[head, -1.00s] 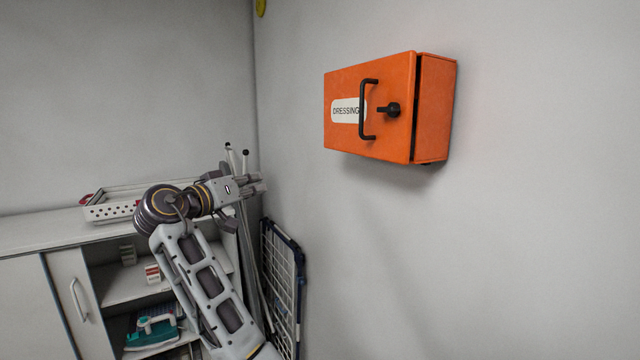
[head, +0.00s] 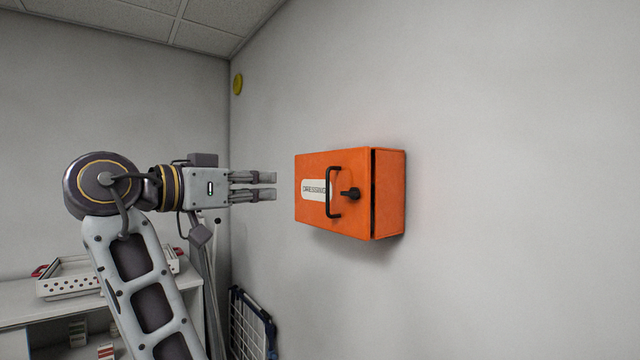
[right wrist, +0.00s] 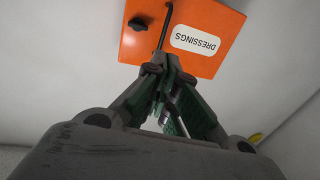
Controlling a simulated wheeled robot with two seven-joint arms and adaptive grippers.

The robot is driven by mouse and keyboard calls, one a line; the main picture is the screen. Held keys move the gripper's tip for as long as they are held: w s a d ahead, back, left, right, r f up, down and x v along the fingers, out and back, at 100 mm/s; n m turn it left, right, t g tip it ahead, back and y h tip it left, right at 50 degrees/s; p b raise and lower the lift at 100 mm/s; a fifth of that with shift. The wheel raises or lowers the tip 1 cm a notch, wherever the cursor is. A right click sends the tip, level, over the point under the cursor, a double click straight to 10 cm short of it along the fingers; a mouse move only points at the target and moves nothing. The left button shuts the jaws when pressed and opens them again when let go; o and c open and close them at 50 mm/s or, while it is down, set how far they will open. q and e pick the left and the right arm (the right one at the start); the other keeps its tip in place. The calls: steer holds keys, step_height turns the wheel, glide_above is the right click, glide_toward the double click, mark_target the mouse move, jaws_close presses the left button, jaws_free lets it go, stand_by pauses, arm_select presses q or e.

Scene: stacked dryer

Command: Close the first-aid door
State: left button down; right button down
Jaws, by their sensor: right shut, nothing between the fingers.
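The orange first-aid box (head: 389,195) is mounted on the wall right of centre in the head view. Its door (head: 345,165) carries a white dressings label, a black bar handle (head: 334,192) and a black knob (head: 351,193). A narrow dark gap shows between the door's right edge and the box body. My right gripper (head: 273,185) is shut and empty, pointing right, just left of the door in the picture. In the right wrist view its fingers (right wrist: 165,80) converge below the door (right wrist: 190,18); contact cannot be told. My left gripper is out of view.
A low cabinet (head: 20,301) with a white perforated tray (head: 68,287) stands at lower left. A folded rack (head: 247,325) leans in the corner below the box. A yellow round object (head: 238,83) is on the wall. The wall right of the box is clear.

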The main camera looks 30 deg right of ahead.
steer(key=shift+w+d+f, duration=0.1)
steer(key=shift+w+f, duration=0.05)
steer(key=shift+w, duration=0.05)
steer(key=p, duration=0.5)
glide_toward(327, 185)
steer(key=x, duration=0.7)
steer(key=shift+d, duration=0.1)
stand_by(0.5)
